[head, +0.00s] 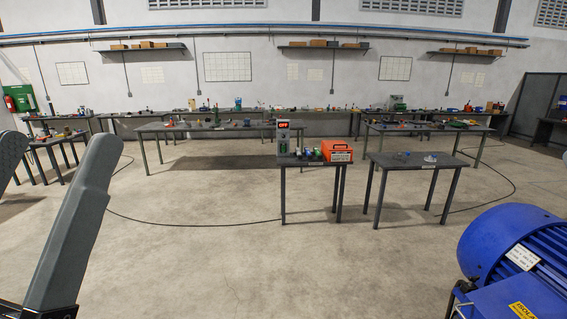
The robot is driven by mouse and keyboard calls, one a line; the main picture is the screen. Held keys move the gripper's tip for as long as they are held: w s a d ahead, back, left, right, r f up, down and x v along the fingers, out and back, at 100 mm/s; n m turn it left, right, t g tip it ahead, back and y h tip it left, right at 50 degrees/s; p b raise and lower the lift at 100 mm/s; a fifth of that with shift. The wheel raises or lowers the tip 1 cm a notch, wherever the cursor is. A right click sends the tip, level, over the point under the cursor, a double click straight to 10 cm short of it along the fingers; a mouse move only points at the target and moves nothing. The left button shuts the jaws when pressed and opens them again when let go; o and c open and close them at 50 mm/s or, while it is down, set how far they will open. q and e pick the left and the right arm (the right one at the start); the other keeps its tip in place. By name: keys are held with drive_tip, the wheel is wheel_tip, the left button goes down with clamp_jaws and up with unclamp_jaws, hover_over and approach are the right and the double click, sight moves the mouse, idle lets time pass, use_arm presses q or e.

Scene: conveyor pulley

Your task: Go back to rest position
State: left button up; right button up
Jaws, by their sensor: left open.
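My left gripper (58,145) is at the left edge of the head view, close to the camera. Its two grey fingers point up and stand apart, with nothing between them. The farther-left finger is partly cut off by the picture edge. My right gripper does not show. A large blue motor (515,250) with cooling fins stands at the lower right, cut off by the picture edge.
A small table (312,163) in the middle distance holds a control box (283,137) and an orange case (337,150). Another table (415,161) stands right of it with small parts. Workbenches line the back wall. The concrete floor (240,260) ahead is clear except for cables.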

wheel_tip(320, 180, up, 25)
drive_tip(key=p, duration=2.2)
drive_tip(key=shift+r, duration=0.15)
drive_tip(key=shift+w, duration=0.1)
